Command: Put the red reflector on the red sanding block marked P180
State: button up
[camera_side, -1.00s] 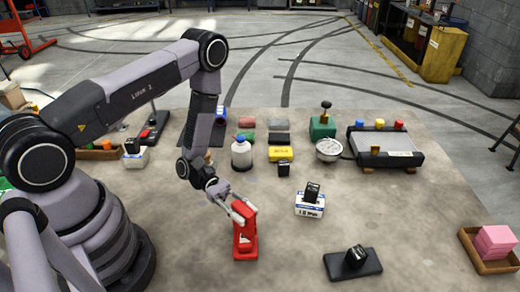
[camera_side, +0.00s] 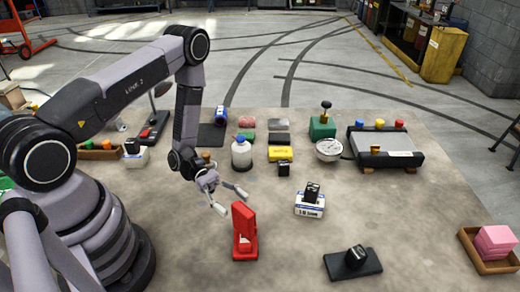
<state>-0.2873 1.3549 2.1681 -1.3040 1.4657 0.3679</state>
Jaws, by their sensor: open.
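A red upright piece (camera_side: 243,220) stands on a low red base (camera_side: 246,249) at front centre. No marking can be read on either, so I cannot tell which is the reflector or whether the base is the P180 sanding block. My gripper (camera_side: 231,201) is open and empty, just above and left of the upright piece's top, with its fingers spread and apparently clear of it.
A white bottle (camera_side: 241,154) and a yellow block (camera_side: 280,154) stand behind my gripper. A blue-and-white box (camera_side: 310,209) with a black piece on top is to the right. A black pad (camera_side: 340,264) lies front right, near a tray (camera_side: 480,262) of pink blocks.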

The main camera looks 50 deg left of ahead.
jog(key=a, duration=0.8)
jog(key=s+a+r+m+t+y, duration=0.1)
jog(key=s+r+m+y, duration=0.3)
jog(key=r, duration=0.6)
jog(key=s+a+r+m+t+y, duration=0.1)
jog(key=s+r+m+t+y, duration=0.1)
jog(key=r+m+y, duration=0.6)
jog(key=s+a+r+m+t+y, duration=0.1)
jog(key=s+r+m+y, duration=0.4)
jog(key=r, duration=0.8)
jog(key=shift+s+a+r+m+t+y, duration=0.25)
jog(key=shift+s+r+m+t+y, duration=0.2)
jog(key=shift+t, duration=0.35)
